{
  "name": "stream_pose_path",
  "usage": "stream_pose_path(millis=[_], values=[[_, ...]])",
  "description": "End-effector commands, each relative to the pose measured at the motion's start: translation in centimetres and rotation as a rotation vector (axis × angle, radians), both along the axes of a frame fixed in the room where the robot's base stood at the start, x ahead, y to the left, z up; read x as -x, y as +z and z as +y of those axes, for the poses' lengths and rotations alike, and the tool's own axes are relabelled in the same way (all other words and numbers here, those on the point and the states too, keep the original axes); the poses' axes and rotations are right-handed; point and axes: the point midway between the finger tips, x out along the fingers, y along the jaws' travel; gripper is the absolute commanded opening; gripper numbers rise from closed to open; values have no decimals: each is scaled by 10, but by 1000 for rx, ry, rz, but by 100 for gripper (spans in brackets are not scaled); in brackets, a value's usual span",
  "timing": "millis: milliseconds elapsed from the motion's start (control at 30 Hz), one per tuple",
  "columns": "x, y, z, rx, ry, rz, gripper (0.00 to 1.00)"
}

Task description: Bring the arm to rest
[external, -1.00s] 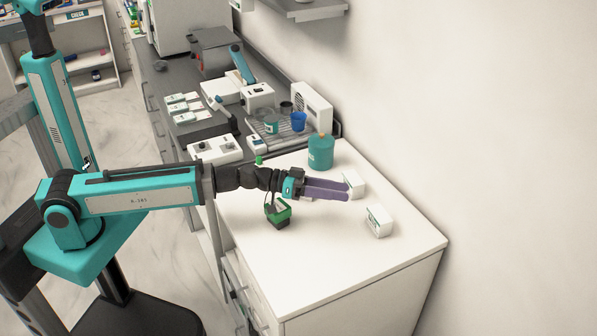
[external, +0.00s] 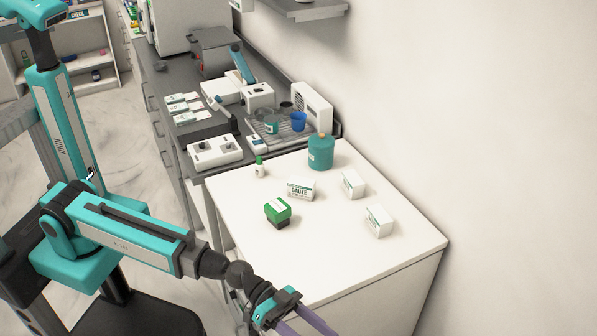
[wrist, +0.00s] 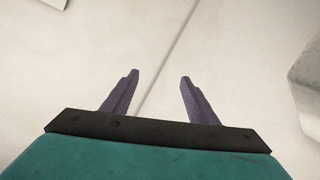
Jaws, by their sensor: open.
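My gripper (external: 305,326) is at the bottom of the external view, in front of the near edge of the white counter, partly cut off by the frame. My teal arm reaches down and to the right toward it. In the wrist view my gripper (wrist: 159,85) shows two purple fingers standing apart, with nothing between them. Pale surfaces with a dark seam lie behind the fingers.
On the white counter (external: 345,252) stand a green-and-black box (external: 278,212), a gauze box (external: 301,189), two white boxes (external: 353,184) (external: 379,221), a small bottle (external: 260,167) and a teal bottle (external: 321,152). The counter's right front is bare.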

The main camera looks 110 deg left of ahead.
Motion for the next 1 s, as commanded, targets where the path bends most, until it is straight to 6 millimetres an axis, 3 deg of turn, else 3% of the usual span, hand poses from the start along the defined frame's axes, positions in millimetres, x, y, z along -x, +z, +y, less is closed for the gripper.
stream_pose_path(millis=[33, 133, 300, 467, 700, 867, 1000], values=[[2, -7, -20, -2, -28, 4, 53], [9, -21, -54, -10, -77, 21, 53], [30, -72, -86, -43, -158, 120, 53], [57, -131, -101, -83, -223, 248, 53], [117, -229, -114, -159, -311, 488, 53], [167, -291, -112, -221, -350, 661, 53], [213, -337, -93, -269, -358, 824, 53]])
